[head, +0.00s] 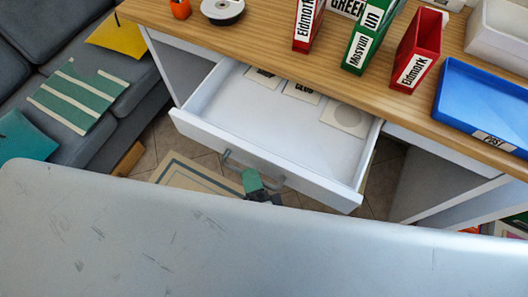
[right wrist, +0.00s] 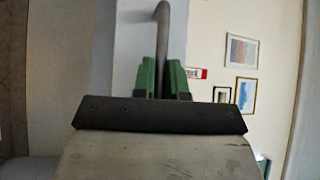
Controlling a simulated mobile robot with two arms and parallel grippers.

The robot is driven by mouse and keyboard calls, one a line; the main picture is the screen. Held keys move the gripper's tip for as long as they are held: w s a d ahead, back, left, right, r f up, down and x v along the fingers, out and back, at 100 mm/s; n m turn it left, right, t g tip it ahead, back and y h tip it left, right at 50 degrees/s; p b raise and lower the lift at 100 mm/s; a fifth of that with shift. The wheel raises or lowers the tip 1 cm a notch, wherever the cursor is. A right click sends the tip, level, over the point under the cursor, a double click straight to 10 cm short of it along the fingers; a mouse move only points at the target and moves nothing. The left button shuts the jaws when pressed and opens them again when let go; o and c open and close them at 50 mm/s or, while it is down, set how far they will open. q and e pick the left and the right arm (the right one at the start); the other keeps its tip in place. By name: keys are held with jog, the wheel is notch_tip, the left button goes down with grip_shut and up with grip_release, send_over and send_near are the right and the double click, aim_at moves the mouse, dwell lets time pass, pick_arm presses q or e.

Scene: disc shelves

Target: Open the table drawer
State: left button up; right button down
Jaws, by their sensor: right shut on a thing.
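The table drawer (head: 290,125) is white and stands pulled out from under the wooden table top (head: 270,45). Flat labelled sleeves lie toward its back. Its grey bar handle (head: 228,158) runs along the front face. My right gripper (head: 255,182), with green fingers, is at the drawer front and shut on the handle. In the right wrist view the green fingers (right wrist: 162,80) are on either side of the grey handle bar (right wrist: 162,40). My left gripper is not in view.
Red file boxes (head: 418,50), a green file box (head: 370,35) and a blue tray (head: 485,105) stand on the table. A grey sofa (head: 60,60) with cushions is at the left. A rug (head: 185,172) lies on the floor below the drawer.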

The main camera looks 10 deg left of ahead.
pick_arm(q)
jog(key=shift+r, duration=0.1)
pick_arm(e)
jog(key=shift+s+a, duration=0.25)
jog(key=shift+s, duration=0.5)
jog(key=shift+s+a, duration=0.25)
jog(key=shift+s, duration=0.5)
jog(key=c, duration=1.2)
grip_release()
jog(key=shift+o, duration=0.2)
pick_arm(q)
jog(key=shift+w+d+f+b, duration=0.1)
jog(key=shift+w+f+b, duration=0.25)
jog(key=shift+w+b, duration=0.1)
pick_arm(e)
jog(key=v, duration=1)
jog(key=shift+s+d, duration=0.2)
jog(key=shift+s, duration=0.2)
